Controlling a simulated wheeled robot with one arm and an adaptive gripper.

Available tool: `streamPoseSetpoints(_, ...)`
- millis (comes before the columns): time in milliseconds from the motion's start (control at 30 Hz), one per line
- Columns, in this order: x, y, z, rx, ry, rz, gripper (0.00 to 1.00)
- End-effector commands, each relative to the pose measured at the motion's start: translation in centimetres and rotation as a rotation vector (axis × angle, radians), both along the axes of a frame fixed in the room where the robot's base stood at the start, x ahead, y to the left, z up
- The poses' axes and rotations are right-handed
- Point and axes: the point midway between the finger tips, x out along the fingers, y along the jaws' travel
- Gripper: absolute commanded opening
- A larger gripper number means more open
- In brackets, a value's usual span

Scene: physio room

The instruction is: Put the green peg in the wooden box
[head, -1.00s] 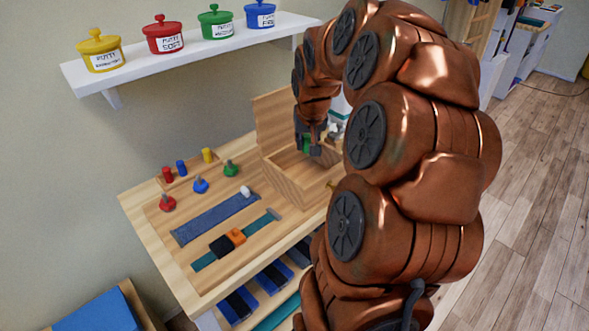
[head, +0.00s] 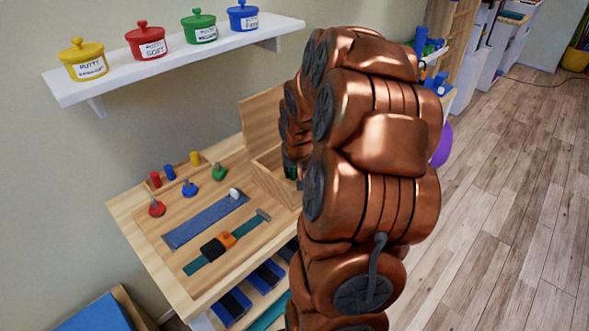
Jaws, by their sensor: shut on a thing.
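The wooden box (head: 262,177) stands on the right part of the wooden table, with its lid (head: 262,120) raised at the back. My gripper (head: 292,172) is at the box's opening, mostly hidden behind my arm. It is shut on the green peg (head: 290,171), of which only a small green patch shows. I cannot tell how far the peg is inside the box or whether it touches the bottom.
Red (head: 155,180), blue (head: 169,172) and yellow (head: 195,158) pegs stand in a rack at the table's back left. Red, blue and green knobbed pieces and strap boards lie in front. A shelf (head: 170,65) with putty pots hangs above.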

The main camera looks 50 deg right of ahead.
Motion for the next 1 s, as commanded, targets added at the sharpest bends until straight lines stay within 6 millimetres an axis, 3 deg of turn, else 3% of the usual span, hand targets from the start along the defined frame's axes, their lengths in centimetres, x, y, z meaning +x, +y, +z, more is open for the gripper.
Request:
streamPoseSetpoints(233,0.0,0.0,-0.4,0.0,0.0,0.001,0.02)
streamPoseSetpoints(267,0.0,0.0,-0.4,0.0,0.0,0.001,0.26)
streamPoseSetpoints(500,0.0,0.0,-0.3,0.0,0.0,0.0,0.49)
streamPoseSetpoints(767,0.0,0.0,-0.3,0.0,0.0,0.0,0.49)
streamPoseSetpoints(1000,-0.2,0.2,0.9,-0.002,-0.003,0.0,0.49)
